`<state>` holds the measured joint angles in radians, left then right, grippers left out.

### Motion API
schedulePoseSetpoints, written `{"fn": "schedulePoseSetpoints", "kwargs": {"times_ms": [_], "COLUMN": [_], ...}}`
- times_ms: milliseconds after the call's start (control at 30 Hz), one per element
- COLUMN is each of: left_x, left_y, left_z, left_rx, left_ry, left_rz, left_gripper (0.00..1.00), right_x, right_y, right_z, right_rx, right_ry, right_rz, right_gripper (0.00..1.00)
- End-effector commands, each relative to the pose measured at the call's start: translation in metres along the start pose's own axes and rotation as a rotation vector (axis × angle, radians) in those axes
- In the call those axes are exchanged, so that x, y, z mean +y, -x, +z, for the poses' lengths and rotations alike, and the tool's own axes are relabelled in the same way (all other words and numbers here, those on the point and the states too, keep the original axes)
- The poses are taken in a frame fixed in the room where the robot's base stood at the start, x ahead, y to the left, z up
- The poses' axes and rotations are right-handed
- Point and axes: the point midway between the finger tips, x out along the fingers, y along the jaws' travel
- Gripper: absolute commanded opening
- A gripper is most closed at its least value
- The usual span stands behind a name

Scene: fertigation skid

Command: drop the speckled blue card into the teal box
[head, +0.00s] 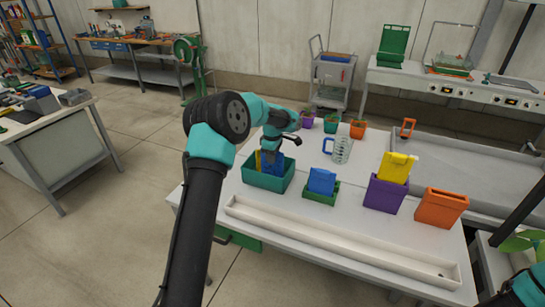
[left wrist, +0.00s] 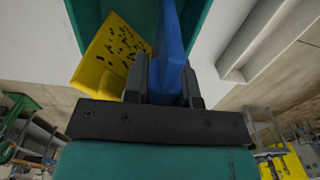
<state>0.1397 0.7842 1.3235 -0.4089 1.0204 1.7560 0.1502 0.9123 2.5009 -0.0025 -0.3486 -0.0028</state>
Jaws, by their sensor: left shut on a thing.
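My left gripper (head: 271,153) is over the teal box (head: 266,182) and shut on a blue card (head: 273,162). In the left wrist view the blue card (left wrist: 172,50) stands edge-on between the fingers (left wrist: 166,82), so I cannot make out speckles on it. The card's lower part is at or inside the box's opening; its exact depth is hidden. A yellow card with dark speckles (left wrist: 112,58) leans in the box beside the blue one. My right gripper is not in view; only a bit of my right arm shows at the lower right corner.
A green holder (head: 320,197) with another blue card (head: 321,180) stands right of the teal box. Further right are a purple box (head: 384,196) with a yellow card (head: 398,167) and an orange box (head: 441,209). A long white tray (head: 330,243) lies in front. A clear jug (head: 341,150) stands behind.

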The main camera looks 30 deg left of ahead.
Motion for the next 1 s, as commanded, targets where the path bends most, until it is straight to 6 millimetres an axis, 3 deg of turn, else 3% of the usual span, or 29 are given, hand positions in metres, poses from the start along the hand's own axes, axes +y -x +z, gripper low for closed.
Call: {"fn": "schedulePoseSetpoints", "kwargs": {"times_ms": [767,800,1000], "left_x": [0.0,0.0,0.0], "left_y": [-0.011,-0.011,-0.011], "left_z": [0.0,0.0,0.0], "left_rx": [0.0,0.0,0.0], "left_ry": [0.0,0.0,0.0], "left_rz": [0.001,0.001,0.001], "left_gripper": [0.02,0.29,0.48], "right_x": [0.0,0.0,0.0], "right_y": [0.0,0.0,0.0], "right_z": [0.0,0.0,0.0], "right_rx": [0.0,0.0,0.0], "right_ry": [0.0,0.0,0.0], "right_rz": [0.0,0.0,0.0], "right_gripper": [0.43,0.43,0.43]}}
